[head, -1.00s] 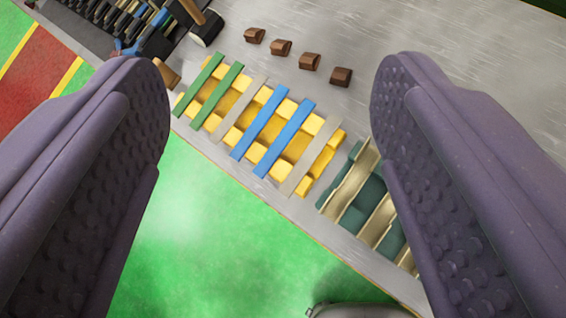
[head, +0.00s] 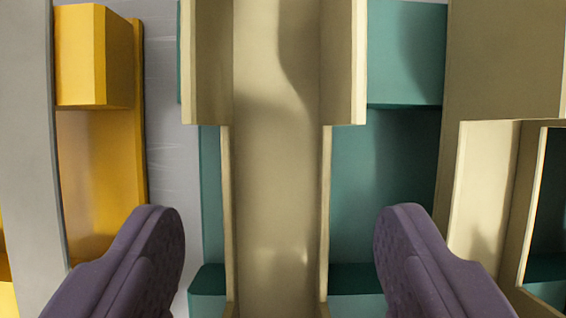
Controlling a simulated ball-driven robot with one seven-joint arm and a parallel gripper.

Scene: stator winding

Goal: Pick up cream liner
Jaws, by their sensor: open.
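A cream liner (head: 277,170), a long channel with a wider top end and raised side walls, lies across the teal holder (head: 385,170) in the middle of the head view. Its lower end runs out of the picture. My gripper (head: 280,235) is open, with one purple finger on each side of this liner. Gaps show between both fingers and the liner's walls, so nothing is held. A second cream liner (head: 490,190) lies to the right, partly cut off by the picture edge and partly behind my right finger.
A narrow strip of bare grey table (head: 170,100) separates the yellow and teal holders.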

